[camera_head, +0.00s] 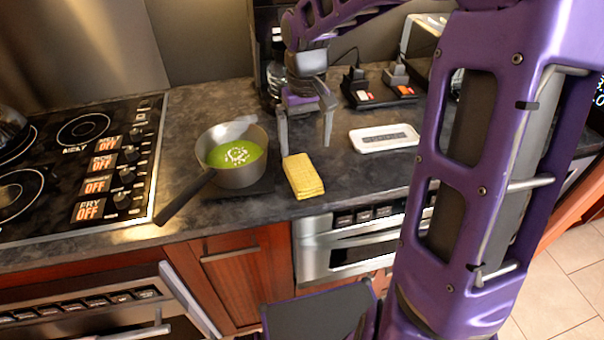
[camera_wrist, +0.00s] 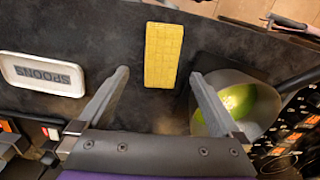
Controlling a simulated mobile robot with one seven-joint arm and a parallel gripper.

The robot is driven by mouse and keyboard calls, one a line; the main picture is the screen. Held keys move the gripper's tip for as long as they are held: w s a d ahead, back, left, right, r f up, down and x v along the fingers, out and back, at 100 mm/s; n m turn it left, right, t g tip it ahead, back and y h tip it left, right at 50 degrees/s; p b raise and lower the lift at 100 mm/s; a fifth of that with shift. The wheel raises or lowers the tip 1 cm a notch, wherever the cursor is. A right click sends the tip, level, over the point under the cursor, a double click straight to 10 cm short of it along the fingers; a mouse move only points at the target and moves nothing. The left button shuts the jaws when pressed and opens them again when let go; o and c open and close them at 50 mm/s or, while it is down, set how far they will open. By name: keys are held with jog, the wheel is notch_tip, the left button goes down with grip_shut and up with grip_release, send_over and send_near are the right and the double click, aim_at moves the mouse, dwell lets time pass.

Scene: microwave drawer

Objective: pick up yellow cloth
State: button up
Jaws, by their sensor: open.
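The yellow cloth (camera_head: 303,176) lies folded in a small rectangular block on the dark countertop, near the front edge, just right of a pot. In the wrist view the yellow cloth (camera_wrist: 163,55) shows at the top, beyond and between the fingertips. My gripper (camera_head: 305,148) is open and empty, above the counter and behind the cloth, fingers pointing down. Its two fingers also show in the wrist view (camera_wrist: 159,73), spread wider than the cloth and apart from it.
A pot (camera_head: 240,173) of green soup stands left of the cloth, its handle toward the front left. The stove (camera_head: 146,108) is farther left. A white spoon tray (camera_head: 385,138) lies to the right. Black boxes with plugs (camera_head: 378,92) stand behind. Counter between cloth and tray is clear.

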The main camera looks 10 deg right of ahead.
send_over(302, 170)
jog(key=f, duration=0.4)
jog(key=shift+s+d+f, duration=0.15)
jog(key=shift+s+d, duration=0.05)
jog(key=shift+s, duration=0.2)
jog(key=f, duration=0.3)
jog(key=f+b, duration=0.1)
jog(key=f, duration=0.1)
jog(key=shift+w+a+f, duration=0.1)
jog(key=shift+w+a, duration=0.1)
jog(key=shift+w, duration=0.1)
jog(key=c, duration=1.2)
